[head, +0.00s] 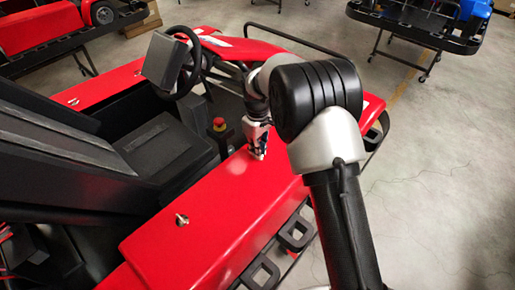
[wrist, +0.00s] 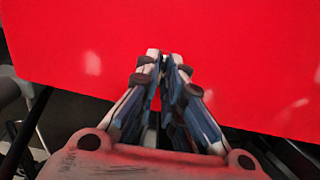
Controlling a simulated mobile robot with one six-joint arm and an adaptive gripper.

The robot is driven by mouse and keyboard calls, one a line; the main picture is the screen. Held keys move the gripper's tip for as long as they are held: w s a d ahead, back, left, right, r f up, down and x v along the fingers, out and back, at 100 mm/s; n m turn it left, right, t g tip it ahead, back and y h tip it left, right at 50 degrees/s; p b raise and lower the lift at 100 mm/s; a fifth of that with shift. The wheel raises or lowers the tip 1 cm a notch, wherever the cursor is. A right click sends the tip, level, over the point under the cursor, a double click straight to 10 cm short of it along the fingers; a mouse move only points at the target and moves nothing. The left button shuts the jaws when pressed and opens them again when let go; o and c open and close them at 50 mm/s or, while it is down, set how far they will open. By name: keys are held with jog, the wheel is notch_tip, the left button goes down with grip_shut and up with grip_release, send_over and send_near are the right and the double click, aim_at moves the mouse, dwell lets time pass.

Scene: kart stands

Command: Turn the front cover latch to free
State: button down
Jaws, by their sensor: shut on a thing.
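My gripper (head: 258,156) points down onto the red side cover (head: 215,215) of the kart, at its front end beside the seat. In the wrist view its two fingers (wrist: 163,58) come close together over the red surface. A small brassy bit shows between them, and the front cover latch is otherwise hidden by the fingers. The gripper is shut on this latch. Which way the latch is turned cannot be seen.
Another metal latch (head: 182,219) sits on the same cover nearer me, and one (head: 73,101) on the far side cover. A red stop button (head: 218,124), the steering wheel (head: 191,66) and the black seat (head: 165,148) stand left of the gripper. Open floor (head: 440,170) lies right.

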jog(key=c, duration=1.7)
grip_release()
jog(key=shift+r, duration=0.1)
notch_tip(320, 180, up, 12)
jog(key=shift+f, duration=0.1)
jog(key=s+d+r+m+t+b, duration=0.1)
jog(key=s+d+r+m+b, duration=0.25)
jog(key=s+d, duration=0.35)
jog(key=s+d+r+m+t+b, duration=0.1)
jog(key=s+d+r+m+b, duration=0.15)
jog(key=s+d+b, duration=0.45)
jog(key=s+d+f+m+t+b, duration=0.1)
jog(key=s+f, duration=0.2)
jog(key=s, duration=0.3)
jog(key=s+d+f+m+b, duration=0.1)
jog(key=s+f+m+b, duration=0.1)
jog(key=s, duration=0.5)
jog(key=s+d+f+m+t+b, duration=0.1)
jog(key=s+f+b, duration=0.1)
jog(key=s+f, duration=0.3)
jog(key=shift+s+d+m+t, duration=0.2)
jog(key=shift+s+m+t, duration=0.1)
jog(key=shift+s, duration=0.65)
